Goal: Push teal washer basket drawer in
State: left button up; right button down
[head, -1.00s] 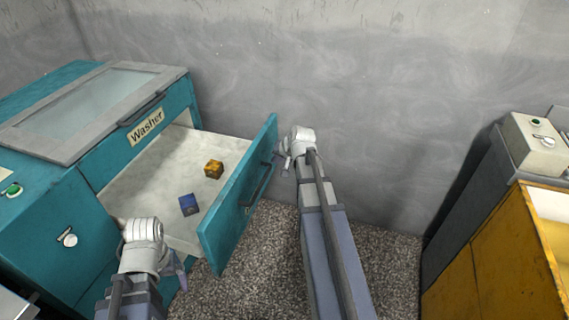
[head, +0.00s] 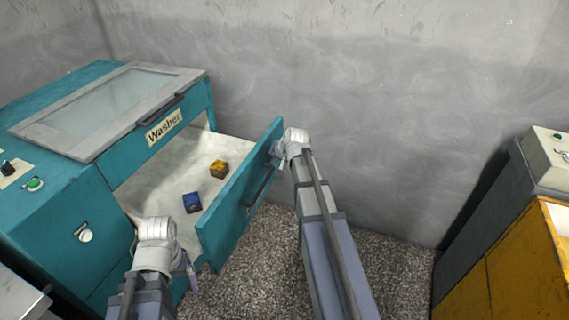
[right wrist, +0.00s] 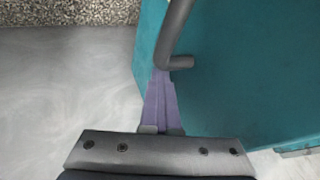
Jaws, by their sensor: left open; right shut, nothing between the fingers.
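The teal washer (head: 60,215) stands at the left in the head view. Its basket drawer (head: 150,190) is pulled out, with a pale inside and a teal front panel (head: 240,200) with a dark handle (head: 262,188). My right gripper (head: 276,152) is shut and empty at the outer face of the panel, near its far upper end. In the right wrist view its purple fingers (right wrist: 160,100) lie against the teal panel beside the handle; contact is hard to judge. My left gripper (head: 188,268) is open near the drawer's near side, partly hidden by its own wrist.
An orange-yellow block (head: 219,169) and a blue block (head: 192,203) lie in the drawer. A grey wall (head: 380,100) stands behind. A yellow and grey unit (head: 510,265) is at the right. Speckled floor (head: 265,270) is clear between.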

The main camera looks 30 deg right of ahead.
jog(key=w+a, duration=1.9)
jog(key=w, duration=0.3)
jog(key=shift+w+r, duration=0.1)
jog(key=shift+w, duration=0.05)
jog(key=s+d+r+p, duration=0.3)
jog(key=s+r+p, duration=0.4)
jog(key=s+p, duration=0.1)
jog(key=shift+s+d+r, duration=0.15)
jog(key=shift+s+r, duration=0.25)
jog(key=shift+s, duration=0.45)
